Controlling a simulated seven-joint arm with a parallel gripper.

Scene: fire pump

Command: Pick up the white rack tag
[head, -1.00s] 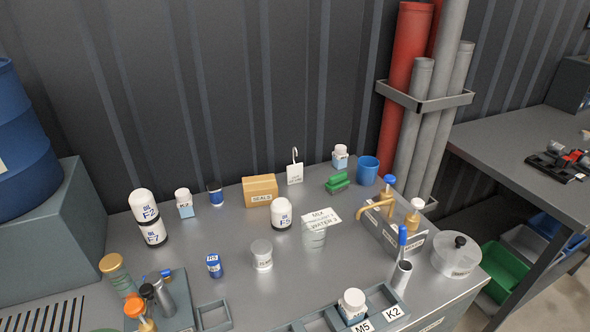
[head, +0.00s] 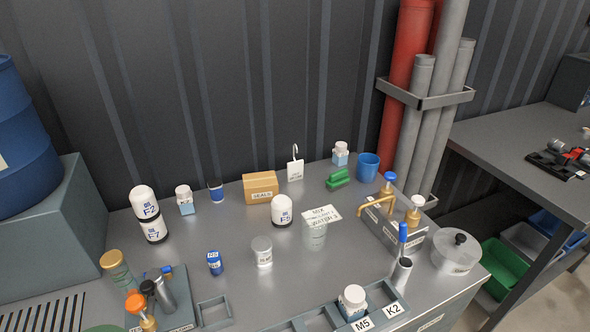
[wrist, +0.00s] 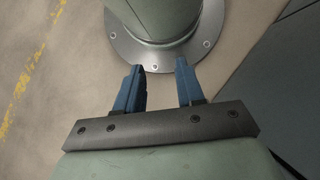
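A white tag with a wire hook (head: 295,170) stands upright at the back of the grey workbench, near the dark wall. It has small dark print, too small to read. It stands just behind and right of the tan SEALS box (head: 260,187). My gripper (wrist: 158,66) shows only in the wrist view. Its two blue fingers are apart with nothing between them. It is over the floor, by a round bolted metal flange, away from the bench top. The head view does not show the gripper.
A green block (head: 338,178) and a blue cup (head: 368,167) are right of the tag. A white bottle (head: 282,211) and a card-topped beaker (head: 315,236) stand in front. A divided rack (head: 318,322) lies at the front edge. Red and grey pipes (head: 408,90) rise at right.

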